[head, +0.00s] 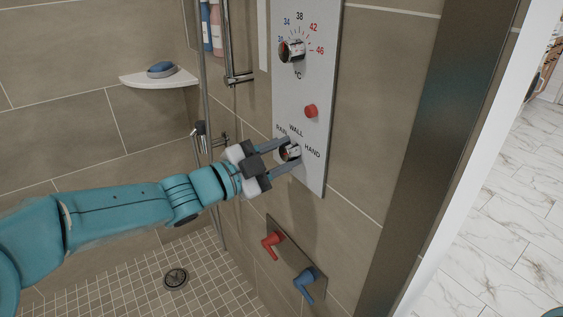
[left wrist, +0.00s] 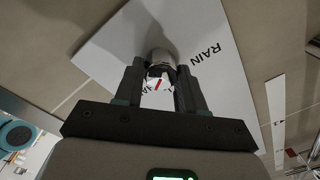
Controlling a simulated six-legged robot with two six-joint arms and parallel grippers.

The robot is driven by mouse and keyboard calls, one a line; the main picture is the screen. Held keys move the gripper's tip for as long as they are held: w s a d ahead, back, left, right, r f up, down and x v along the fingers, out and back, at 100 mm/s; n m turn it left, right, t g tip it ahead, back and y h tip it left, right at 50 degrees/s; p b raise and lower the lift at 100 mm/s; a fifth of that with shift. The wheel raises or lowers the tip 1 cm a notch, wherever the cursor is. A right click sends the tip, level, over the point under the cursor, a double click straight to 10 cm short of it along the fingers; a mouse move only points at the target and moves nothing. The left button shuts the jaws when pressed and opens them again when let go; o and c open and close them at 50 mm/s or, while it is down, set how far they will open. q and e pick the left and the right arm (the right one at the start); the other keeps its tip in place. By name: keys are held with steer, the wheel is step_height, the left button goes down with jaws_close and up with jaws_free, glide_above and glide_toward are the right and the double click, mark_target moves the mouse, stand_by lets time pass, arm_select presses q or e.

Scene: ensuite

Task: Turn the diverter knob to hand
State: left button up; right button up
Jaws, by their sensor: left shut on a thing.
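The diverter knob (head: 291,152) is a small chrome knob low on the white shower panel (head: 314,130). The labels RAIN, WALL and HAND are printed around it. My left gripper (head: 284,151) has its two fingers on either side of the knob and is shut on it. In the left wrist view the knob (left wrist: 161,62) sits between the fingertips (left wrist: 160,78), with a red mark below it. I cannot read for certain which label the knob points to. My right gripper is not in view.
Above are a chrome temperature knob (head: 291,51) and a red button (head: 311,111). Below is a plate with a red lever (head: 272,243) and a blue lever (head: 306,281). A corner shelf (head: 160,79) holds a blue soap. A vertical rail stands left of the panel.

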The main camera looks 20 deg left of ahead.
arm_select(q)
steer(key=shift+m, duration=0.4)
steer(key=o, duration=1.1)
steer(key=shift+c, duration=0.2)
steer(key=shift+s, duration=0.1)
steer(key=p+v, duration=0.1)
steer(key=v, duration=1.5)
steer(key=shift+a+f, duration=0.1)
